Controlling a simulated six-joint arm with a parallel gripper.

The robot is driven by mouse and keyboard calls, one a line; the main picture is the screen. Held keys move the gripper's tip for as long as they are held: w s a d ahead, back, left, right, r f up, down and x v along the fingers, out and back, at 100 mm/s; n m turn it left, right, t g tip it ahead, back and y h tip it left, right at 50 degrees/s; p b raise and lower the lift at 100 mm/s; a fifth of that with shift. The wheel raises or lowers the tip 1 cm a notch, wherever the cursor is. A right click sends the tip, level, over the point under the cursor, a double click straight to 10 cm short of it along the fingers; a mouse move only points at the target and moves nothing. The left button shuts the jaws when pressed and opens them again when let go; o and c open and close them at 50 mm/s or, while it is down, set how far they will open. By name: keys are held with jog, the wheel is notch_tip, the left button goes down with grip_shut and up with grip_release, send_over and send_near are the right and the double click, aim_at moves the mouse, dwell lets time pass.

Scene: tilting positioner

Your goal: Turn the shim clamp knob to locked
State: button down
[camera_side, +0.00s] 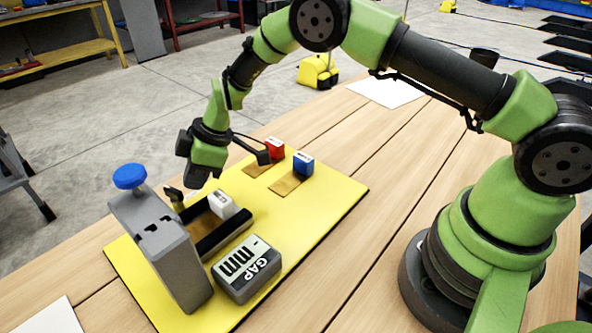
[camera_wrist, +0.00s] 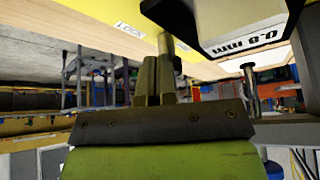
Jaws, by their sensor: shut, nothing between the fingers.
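My gripper (camera_wrist: 158,62) is shut and empty, its two fingers together. In the side view it is low over the far side of the yellow board, beside the tall grey block. In the wrist view a brass-coloured post (camera_wrist: 166,44) stands right at the fingertips; I cannot tell whether they touch it. A "LOCK" label (camera_wrist: 130,29) lies on the yellow board next to it. A white shim block marked 0.8 mm (camera_wrist: 240,42) is close by; the white block (camera_side: 222,204) in the side view sits in a black-railed slot (camera_side: 237,232). The knob's turn position is unclear.
The yellow board (camera_side: 330,199) carries a tall grey block (camera_side: 172,255) with a blue knob (camera_side: 129,176), a grey GAP gauge box (camera_side: 246,268), a red block (camera_side: 274,148) and a blue block (camera_side: 303,163). Free board lies to the right.

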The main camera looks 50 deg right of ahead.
jog(key=shift+a, duration=0.2)
jog(key=shift+s+a, duration=0.1)
jog(key=shift+s, duration=0.1)
dwell(0.4)
jog(key=shift+s+d, duration=0.2)
jog(key=shift+d, duration=0.15)
notch_tip(320, 180, up, 6)
dwell(0.5)
jog(key=shift+r, duration=0.1)
